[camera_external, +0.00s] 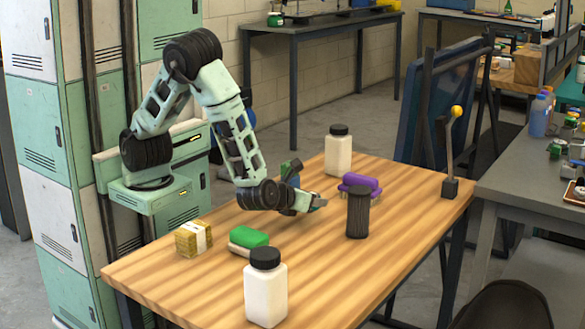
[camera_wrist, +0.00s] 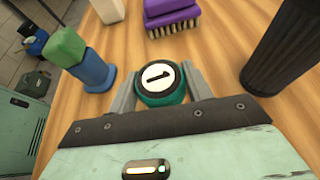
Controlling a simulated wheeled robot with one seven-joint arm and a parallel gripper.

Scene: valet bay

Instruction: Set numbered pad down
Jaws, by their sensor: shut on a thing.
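The numbered pad (camera_wrist: 160,84) is a round teal puck with a white top disc bearing a black 1. My gripper (camera_wrist: 161,72) is shut on it, one grey finger on each side. In the external view my gripper (camera_external: 317,202) is low over the middle of the wooden table (camera_external: 400,205), and the pad is hard to make out there. The wrist view shows bare wood around the pad. I cannot tell whether the pad touches the tabletop.
A dark ribbed cylinder (camera_external: 357,213) stands right of my gripper, with a purple brush (camera_external: 360,183) behind. A blue bottle with a green top (camera_wrist: 85,62) is close on the left.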

